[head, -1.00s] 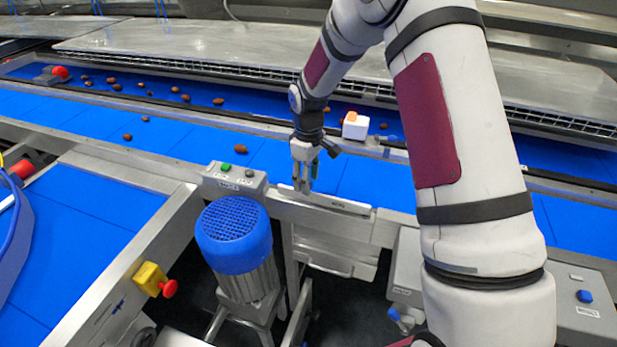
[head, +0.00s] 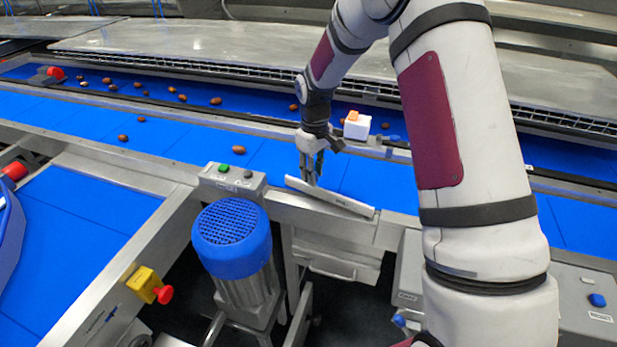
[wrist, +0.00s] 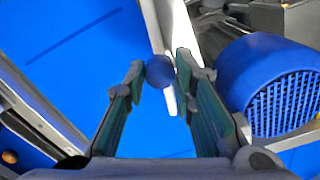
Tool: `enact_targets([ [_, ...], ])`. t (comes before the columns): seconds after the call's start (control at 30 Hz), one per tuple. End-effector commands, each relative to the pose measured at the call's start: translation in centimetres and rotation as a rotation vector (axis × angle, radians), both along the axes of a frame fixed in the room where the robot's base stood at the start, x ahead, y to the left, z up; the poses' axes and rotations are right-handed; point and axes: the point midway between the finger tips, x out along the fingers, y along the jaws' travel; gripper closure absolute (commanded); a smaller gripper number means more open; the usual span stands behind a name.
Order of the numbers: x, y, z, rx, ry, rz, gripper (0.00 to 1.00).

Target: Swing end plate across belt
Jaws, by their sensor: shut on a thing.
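The end plate (head: 335,199) is a thin pale metal bar at the near edge of the blue belt (head: 190,148). It lies at a slant, its left end out over the belt and its right end at the frame rail. My gripper (head: 311,181) points down at the plate's left part. In the wrist view its fingers (wrist: 158,80) are closed around a round blue knob (wrist: 160,71), with the pale plate (wrist: 180,55) just beyond. The fingertips hide part of the knob.
A blue-capped motor (head: 233,240) and a grey button box (head: 232,181) stand just left of the plate. Several dates (head: 238,150) lie scattered on the belts. A white block (head: 357,125) stands behind my gripper. Bare belt surrounds the plate's far side.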

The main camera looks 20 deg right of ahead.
Motion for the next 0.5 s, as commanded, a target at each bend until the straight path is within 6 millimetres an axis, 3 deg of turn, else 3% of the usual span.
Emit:
enact_targets([
  [0.2, 2.5, -2.9, -0.3, -0.002, -0.004, -0.200, 1.00],
  [0.5, 4.4, -7.3, -0.2, -0.001, -0.004, -0.486, 1.00],
])
